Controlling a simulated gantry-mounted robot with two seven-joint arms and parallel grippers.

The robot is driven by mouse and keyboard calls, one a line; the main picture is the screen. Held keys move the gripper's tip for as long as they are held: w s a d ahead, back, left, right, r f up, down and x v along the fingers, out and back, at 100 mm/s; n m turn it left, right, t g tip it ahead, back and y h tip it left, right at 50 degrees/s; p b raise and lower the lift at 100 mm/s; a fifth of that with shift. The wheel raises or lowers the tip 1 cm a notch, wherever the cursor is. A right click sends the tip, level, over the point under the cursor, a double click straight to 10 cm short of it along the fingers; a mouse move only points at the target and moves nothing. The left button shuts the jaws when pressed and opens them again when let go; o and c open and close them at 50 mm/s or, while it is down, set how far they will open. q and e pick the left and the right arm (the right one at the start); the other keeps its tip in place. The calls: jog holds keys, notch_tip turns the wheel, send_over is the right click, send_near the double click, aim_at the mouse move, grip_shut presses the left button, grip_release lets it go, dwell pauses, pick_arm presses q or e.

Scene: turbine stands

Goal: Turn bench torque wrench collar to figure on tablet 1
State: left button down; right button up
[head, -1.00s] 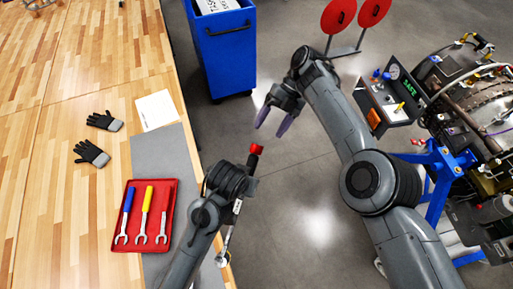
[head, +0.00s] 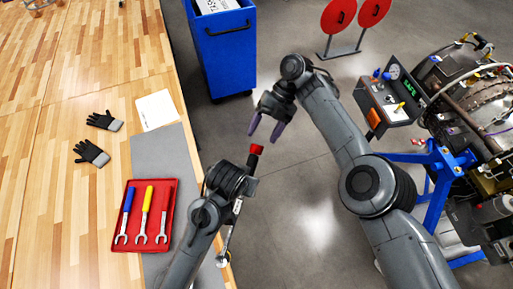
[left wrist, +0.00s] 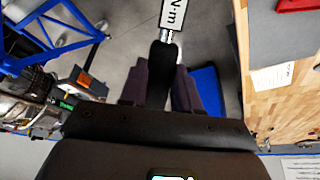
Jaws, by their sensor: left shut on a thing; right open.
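The torque wrench has a red end piece (head: 256,150) at its upper end, a thin metal shaft (head: 233,225) and a round head (head: 222,261) beside the bench edge. My left gripper (head: 247,184) is shut on the wrench just below the red end. In the left wrist view the wrench's black handle (left wrist: 161,68) sits between the purple fingers, with a white "N·m" label (left wrist: 173,14) beyond it. My right gripper (head: 265,128) is open and empty, near and above the red end and apparently apart from it. No tablet figure is readable.
The wooden bench (head: 85,50) carries a red tray (head: 130,238) with wrenches, black gloves (head: 92,153), a white sheet (head: 157,110) and a grey mat (head: 172,165). A blue cart (head: 226,60) stands behind. A control box (head: 388,100) and the turbine (head: 480,105) are at right.

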jog(key=shift+x, duration=1.25)
jog(key=c, duration=1.2)
pick_arm(q)
jog(key=shift+r, duration=0.1)
pick_arm(e)
jog(key=n+y, duration=0.1)
jog(key=n, duration=0.2)
jog(key=shift+d+y, duration=0.1)
jog(key=shift+y, duration=0.3)
jog(key=o, duration=1.4)
